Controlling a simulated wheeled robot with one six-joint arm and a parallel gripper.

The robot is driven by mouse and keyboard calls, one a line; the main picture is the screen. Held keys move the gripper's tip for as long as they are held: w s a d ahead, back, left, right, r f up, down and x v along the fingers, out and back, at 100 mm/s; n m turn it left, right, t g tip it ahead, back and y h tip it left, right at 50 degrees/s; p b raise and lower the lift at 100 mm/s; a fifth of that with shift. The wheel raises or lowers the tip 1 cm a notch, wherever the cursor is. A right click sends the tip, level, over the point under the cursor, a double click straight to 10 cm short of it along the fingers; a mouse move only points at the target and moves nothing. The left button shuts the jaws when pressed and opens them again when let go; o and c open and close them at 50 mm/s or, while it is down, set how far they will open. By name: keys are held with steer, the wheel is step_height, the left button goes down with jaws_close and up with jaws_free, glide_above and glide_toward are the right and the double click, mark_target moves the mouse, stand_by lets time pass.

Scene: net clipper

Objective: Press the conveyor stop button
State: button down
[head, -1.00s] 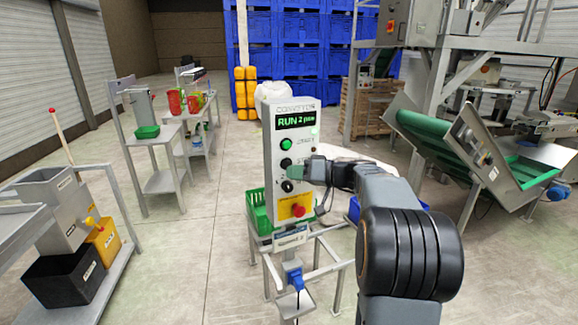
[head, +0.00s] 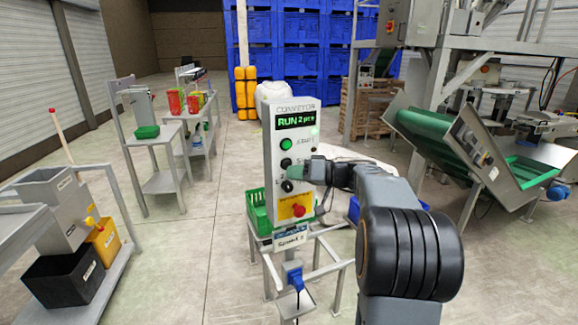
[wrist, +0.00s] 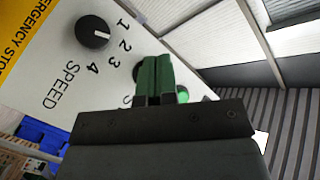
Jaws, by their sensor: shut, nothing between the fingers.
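The conveyor control box (head: 277,195) stands upright on a stand, its display reading RUN with 2 pcs. A green start button (head: 286,144) is near its top. A black button (head: 286,162), apparently the stop button, is just below. A black speed knob (head: 287,186) and a red emergency stop (head: 298,210) on yellow are lower. My gripper (head: 294,172) is shut and empty, its green fingertips at the panel between the black button and the knob. In the wrist view, the fingers (wrist: 155,78) partly cover the black button (wrist: 138,70); I cannot tell whether they touch it.
A green crate (head: 258,212) sits beside the box's stand. A green inclined conveyor (head: 440,140) is at right. Carts with bins (head: 70,275) and a shelf table (head: 160,180) stand at left. The floor between them and the stand is clear.

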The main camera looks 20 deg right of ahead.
steer(key=shift+w, duration=0.15)
stand_by(0.5)
steer(key=shift+w+b, duration=0.35)
steer(key=shift+b, duration=0.05)
steer(key=shift+w, duration=0.45)
stand_by(0.7)
steer(key=shift+s+b, duration=0.2)
steer(key=shift+b, duration=0.2)
steer(key=shift+s+b, duration=0.65)
steer(key=shift+s, duration=0.05)
